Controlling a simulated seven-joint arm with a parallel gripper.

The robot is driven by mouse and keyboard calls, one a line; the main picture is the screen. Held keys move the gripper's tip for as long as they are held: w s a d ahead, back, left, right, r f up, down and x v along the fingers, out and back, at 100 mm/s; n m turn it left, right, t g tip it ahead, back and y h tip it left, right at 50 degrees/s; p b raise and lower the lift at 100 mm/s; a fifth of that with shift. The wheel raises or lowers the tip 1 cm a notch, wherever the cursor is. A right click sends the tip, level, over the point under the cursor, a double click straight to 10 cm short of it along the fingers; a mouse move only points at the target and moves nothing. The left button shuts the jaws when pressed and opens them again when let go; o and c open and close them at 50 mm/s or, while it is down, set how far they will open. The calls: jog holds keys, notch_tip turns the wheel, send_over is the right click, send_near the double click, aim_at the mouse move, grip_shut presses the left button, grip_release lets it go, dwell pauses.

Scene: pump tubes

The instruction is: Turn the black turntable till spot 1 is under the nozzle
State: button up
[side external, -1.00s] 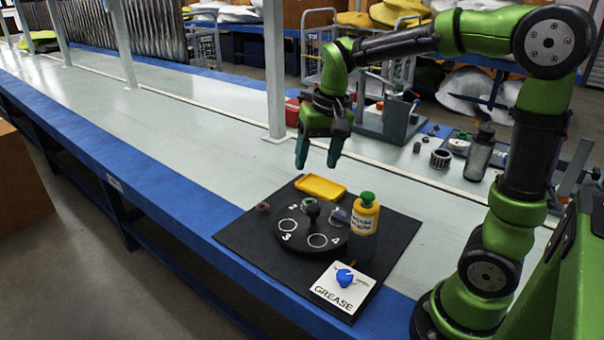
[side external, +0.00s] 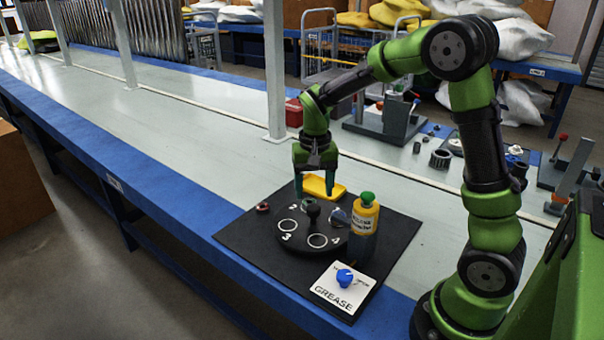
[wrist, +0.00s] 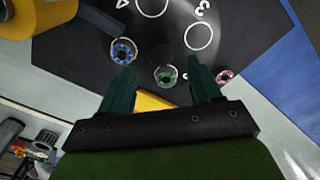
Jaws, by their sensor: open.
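The black turntable (side external: 300,243) lies on a dark mat, with a dark central knob (side external: 313,212). Labels 2, 3 and 4 are readable; label 1 is not. Rings near 3 and 4 look empty. A green-centred part (wrist: 165,76) sits near label 2, at the back. A blue-centred part (wrist: 123,50) sits on the side near the yellow grease bottle (side external: 364,216).
A red-centred part (side external: 262,207) lies on the mat (side external: 240,240), left of the turntable. A yellow tray (side external: 325,186) is behind my gripper. A white GREASE panel with a blue knob (side external: 345,277) is in front. The table to the left is clear.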

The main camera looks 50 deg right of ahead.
aim_at(313, 207)
notch_tip(313, 207, down, 5)
jog(key=shift+f, duration=0.1)
dwell(0.3)
grip_shut()
